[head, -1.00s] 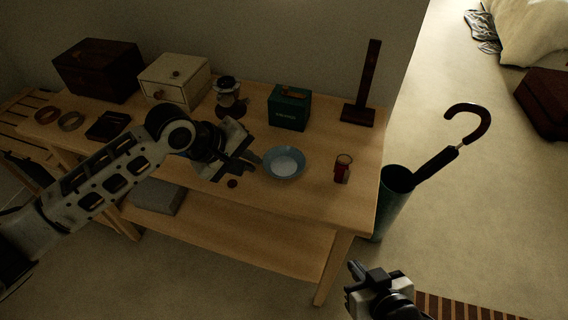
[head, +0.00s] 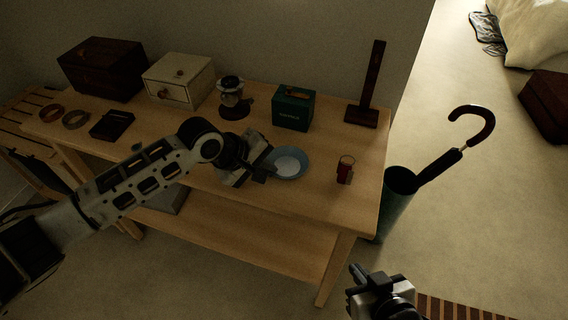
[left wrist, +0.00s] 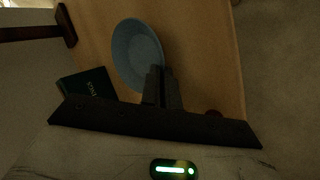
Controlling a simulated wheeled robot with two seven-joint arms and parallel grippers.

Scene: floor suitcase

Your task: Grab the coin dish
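The coin dish (head: 291,164) is a shallow, round blue-grey bowl on the wooden table near its front edge. It also shows in the left wrist view (left wrist: 134,52), upright and empty. My left gripper (head: 268,168) is at the dish's left rim. In the left wrist view its two fingers (left wrist: 161,88) are close together with the rim running in between them, so it looks shut on the rim. The fingers hide a small part of the rim. My right gripper (head: 354,280) is low in front of the table, away from everything; its finger gap is unclear.
A green box (head: 293,108), a lantern (head: 231,97) and a dark wooden stand (head: 368,95) stand behind the dish. A red key fob (head: 345,172) is right of it. An umbrella holder (head: 398,205) stands beside the table (head: 330,205).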

